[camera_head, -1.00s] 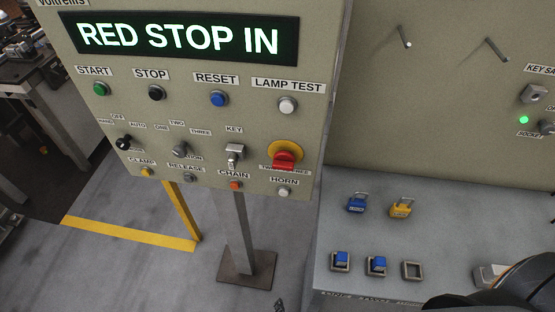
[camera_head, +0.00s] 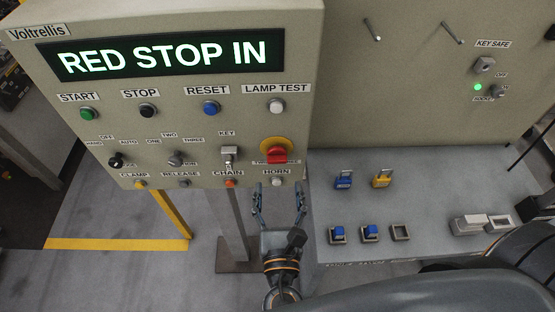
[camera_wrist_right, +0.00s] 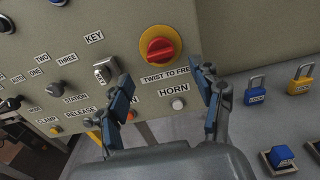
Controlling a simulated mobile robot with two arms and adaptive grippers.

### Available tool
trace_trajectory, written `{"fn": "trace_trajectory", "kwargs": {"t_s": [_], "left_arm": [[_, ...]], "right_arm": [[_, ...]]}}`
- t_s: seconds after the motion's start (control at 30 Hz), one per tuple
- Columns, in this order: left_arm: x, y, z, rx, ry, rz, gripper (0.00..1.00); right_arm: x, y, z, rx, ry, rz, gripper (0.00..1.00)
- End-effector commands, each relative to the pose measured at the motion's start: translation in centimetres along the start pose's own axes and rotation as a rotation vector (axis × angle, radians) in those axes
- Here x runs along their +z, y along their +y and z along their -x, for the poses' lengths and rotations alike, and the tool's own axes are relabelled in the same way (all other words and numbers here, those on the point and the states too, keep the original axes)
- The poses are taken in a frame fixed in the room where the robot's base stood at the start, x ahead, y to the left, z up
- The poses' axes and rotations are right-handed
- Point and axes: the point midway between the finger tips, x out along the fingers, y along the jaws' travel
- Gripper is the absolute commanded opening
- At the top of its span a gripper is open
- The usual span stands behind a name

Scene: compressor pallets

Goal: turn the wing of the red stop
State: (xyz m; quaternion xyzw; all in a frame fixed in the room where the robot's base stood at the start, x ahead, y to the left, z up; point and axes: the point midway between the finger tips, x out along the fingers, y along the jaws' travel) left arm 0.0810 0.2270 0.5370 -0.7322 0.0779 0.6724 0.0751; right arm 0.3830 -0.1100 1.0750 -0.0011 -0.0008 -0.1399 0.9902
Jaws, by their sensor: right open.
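The red stop (camera_head: 276,151) is a red knob with a raised wing on a yellow disc, at the lower right of the control panel (camera_head: 200,118). It also shows in the right wrist view (camera_wrist_right: 160,50), above the label "TWIST TO FRE...". The panel's display (camera_head: 165,58) reads "RED STOP IN". My right gripper (camera_head: 279,190) is open and empty, just below the stop in the head view. In the wrist view its fingers (camera_wrist_right: 166,88) point up to either side below the stop, apart from it. My left gripper is not in view.
Around the stop are the key switch (camera_head: 228,155), the white horn button (camera_head: 276,182) and other buttons. To the right, a grey shelf (camera_head: 350,210) bears a blue padlock (camera_head: 343,180), a yellow padlock (camera_head: 382,179) and small square sockets. Yellow rail stands below left.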

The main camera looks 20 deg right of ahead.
Motion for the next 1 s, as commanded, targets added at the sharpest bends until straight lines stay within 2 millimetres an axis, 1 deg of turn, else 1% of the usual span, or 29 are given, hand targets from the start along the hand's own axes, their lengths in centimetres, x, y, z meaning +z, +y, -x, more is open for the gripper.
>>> {"fn": "trace_trajectory", "kwargs": {"t_s": [0.03, 0.1, 0.2, 0.33, 0.5, 0.77, 0.87, 0.9, 0.97, 1.0], "left_arm": [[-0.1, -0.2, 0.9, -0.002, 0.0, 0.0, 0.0], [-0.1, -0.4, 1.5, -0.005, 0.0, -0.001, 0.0], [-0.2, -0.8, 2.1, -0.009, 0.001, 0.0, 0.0], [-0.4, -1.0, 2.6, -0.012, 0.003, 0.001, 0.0], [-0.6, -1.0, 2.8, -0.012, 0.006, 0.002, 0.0], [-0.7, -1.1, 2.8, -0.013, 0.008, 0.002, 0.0], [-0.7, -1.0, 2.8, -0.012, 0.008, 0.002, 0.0], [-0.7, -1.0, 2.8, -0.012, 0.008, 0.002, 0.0], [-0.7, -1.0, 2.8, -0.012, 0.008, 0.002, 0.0], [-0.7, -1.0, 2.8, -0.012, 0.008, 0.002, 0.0]], "right_arm": [[0.6, 0.0, -1.2, -0.002, -0.003, 0.0, 0.66], [0.5, 0.0, -2.6, -0.002, -0.002, -0.001, 0.66], [0.4, 0.0, -4.3, 0.0, 0.0, -0.001, 0.66], [0.2, 0.0, -6.0, 0.0, 0.0, -0.001, 0.66], [0.0, 0.0, -6.9, 0.0, 0.002, -0.002, 0.66], [-0.1, 0.0, -7.0, 0.0, 0.002, -0.003, 0.66], [-0.1, 0.0, -7.0, 0.0, 0.002, -0.002, 0.48], [-0.1, 0.0, -7.0, 0.0, 0.002, -0.002, 0.4], [-0.1, 0.0, -7.0, 0.0, 0.002, -0.002, 0.27], [-0.1, 0.0, -7.0, 0.0, 0.002, -0.002, 0.19]]}}
